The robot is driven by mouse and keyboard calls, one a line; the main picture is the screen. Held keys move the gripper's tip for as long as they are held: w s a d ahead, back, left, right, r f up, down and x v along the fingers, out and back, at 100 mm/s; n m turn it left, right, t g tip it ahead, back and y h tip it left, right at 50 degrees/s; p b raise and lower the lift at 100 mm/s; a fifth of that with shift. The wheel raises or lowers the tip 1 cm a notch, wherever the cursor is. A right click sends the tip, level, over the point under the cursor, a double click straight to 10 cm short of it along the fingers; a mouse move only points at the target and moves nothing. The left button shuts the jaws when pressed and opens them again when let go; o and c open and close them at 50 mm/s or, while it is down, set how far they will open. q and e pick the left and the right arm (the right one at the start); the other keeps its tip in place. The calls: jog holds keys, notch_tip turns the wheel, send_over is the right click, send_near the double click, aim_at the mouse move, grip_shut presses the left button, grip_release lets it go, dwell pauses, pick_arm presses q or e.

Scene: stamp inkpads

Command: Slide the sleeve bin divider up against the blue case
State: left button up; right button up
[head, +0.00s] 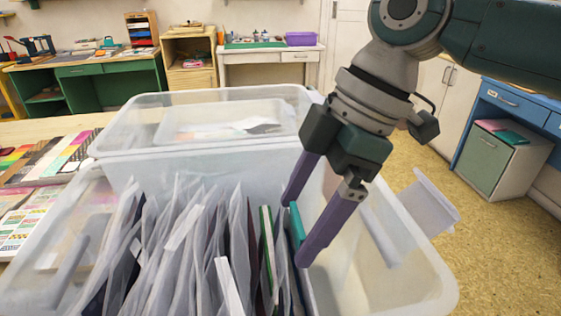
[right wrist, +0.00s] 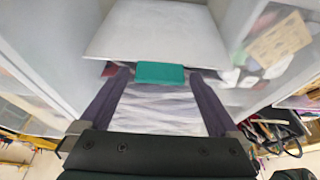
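A clear plastic bin (head: 420,275) holds a row of sleeves (head: 185,235). A teal tab (head: 297,224), seemingly the top of the divider, stands at the right end of the row. It also shows in the right wrist view (right wrist: 160,73), in front of a pale panel (right wrist: 158,30). My right gripper (head: 301,230) reaches down into the bin with its purple fingers apart, one on each side of the tab. Small gaps show beside the tab in the right wrist view. Dark blue edges show low among the sleeves, but I cannot tell which is the blue case. My left gripper is not in view.
The bin's right end is empty beyond my right gripper. Coloured sheets (head: 45,160) lie on the table at left. Benches and cabinets stand farther back.

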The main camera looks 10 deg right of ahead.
jog(key=v, duration=1)
